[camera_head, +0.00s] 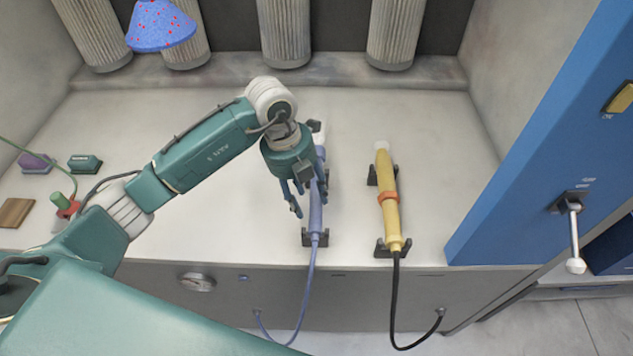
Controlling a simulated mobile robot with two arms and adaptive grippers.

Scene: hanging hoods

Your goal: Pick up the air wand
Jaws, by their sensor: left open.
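Two wands rest in dark cradles on the pale bench; no label shows which is the air wand. The purple-blue wand (316,216) has a purple hose and lies lengthwise, its upper part partly hidden by my gripper. The yellow wand (391,212), with an orange band and black hose, lies to its right. My left gripper (309,202) is open, fingers pointing down at the purple-blue wand. One finger is left of it and another overlaps it; I cannot tell whether they touch it. My right gripper is not in view.
Ribbed filter columns (285,32) and a blue hood (160,25) with red dots are at the back. A blue panel with a lever handle (571,215) is at right. Small boxes (85,163) and a brown block (15,212) lie at left. The bench right of the yellow wand is clear.

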